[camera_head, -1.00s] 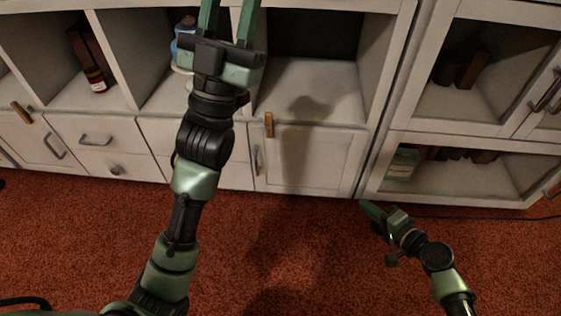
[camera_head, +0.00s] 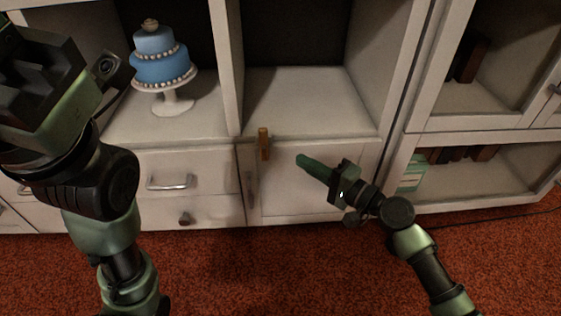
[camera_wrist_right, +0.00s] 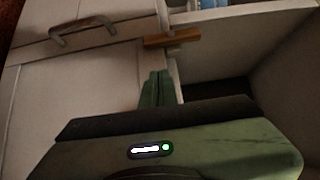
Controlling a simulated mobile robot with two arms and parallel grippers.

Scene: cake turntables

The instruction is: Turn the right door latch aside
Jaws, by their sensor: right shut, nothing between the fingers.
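The right door latch (camera_head: 264,143) is a small wooden bar. It stands upright across the top edge of the white cabinet door (camera_head: 300,200), near the door's handle side. It also shows in the right wrist view (camera_wrist_right: 172,40), just beyond my fingertips. My right gripper (camera_head: 304,161) is shut and empty, in front of the door to the right of the latch, with a gap between them. Its green fingers show in the wrist view (camera_wrist_right: 157,88), pointing towards the latch. My left gripper (camera_head: 45,75) is at the upper left; its fingertips are not clearly visible.
An open shelf (camera_head: 305,100) is empty above the door. A blue tiered cake (camera_head: 160,62) on a white stand (camera_head: 172,103) is in the compartment to its left. Drawers with a metal handle (camera_head: 169,182) are left of the door. Red carpet (camera_head: 250,270) lies in front.

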